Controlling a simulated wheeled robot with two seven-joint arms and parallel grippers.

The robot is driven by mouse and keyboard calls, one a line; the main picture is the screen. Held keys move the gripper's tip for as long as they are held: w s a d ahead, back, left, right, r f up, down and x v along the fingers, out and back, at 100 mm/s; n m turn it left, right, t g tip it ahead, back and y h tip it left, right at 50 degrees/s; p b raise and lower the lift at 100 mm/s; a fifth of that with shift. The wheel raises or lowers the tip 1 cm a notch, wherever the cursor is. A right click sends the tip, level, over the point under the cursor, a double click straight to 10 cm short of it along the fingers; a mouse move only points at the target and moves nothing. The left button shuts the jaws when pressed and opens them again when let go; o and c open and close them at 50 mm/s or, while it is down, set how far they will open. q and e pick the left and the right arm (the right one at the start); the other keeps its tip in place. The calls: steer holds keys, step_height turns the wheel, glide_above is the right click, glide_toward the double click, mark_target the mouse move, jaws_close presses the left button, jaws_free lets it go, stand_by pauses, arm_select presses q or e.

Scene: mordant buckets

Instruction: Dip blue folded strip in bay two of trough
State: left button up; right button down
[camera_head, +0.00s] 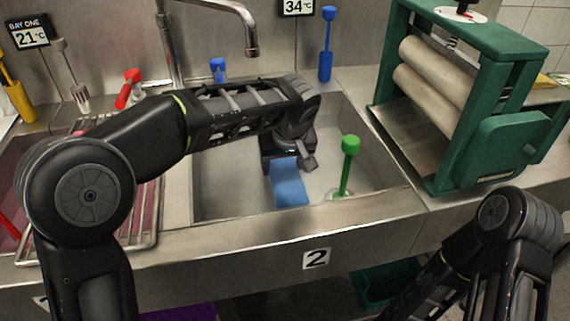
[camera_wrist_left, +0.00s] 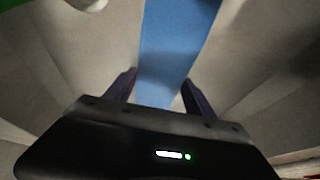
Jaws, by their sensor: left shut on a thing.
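The blue folded strip (camera_head: 288,183) hangs down from my left gripper (camera_head: 284,160) inside bay two of the trough (camera_head: 215,195), the metal basin marked "2". In the left wrist view the strip (camera_wrist_left: 172,50) runs away from between the two dark fingers of my left gripper (camera_wrist_left: 158,92), which is shut on it. Whether the strip's lower end touches liquid or the basin floor I cannot tell. My right arm shows at the lower right of the head view, but its gripper's fingers are not visible.
A green-knobbed tool (camera_head: 348,165) stands in the bay just right of the strip. A green wringer with rollers (camera_head: 470,95) stands to the right. A wire rack (camera_head: 148,215) lies left of the bay. A tap (camera_head: 250,35) and blue-handled tool (camera_head: 327,45) are behind.

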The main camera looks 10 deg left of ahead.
arm_select(q)
steer(key=shift+d, duration=0.1)
steer(key=shift+s+d, duration=0.4)
steer(key=shift+d, duration=0.25)
steer(key=shift+w+a, duration=0.1)
steer(key=shift+a, duration=0.05)
steer(key=shift+w+a, duration=0.3)
steer(key=shift+a, duration=0.3)
stand_by(0.4)
steer(key=shift+s+d+b, duration=0.4)
steer(key=shift+d+b, duration=0.05)
steer(key=shift+d, duration=0.3)
steer(key=shift+a, duration=0.1)
steer(key=shift+w+a, duration=0.4)
steer(key=shift+a, duration=0.3)
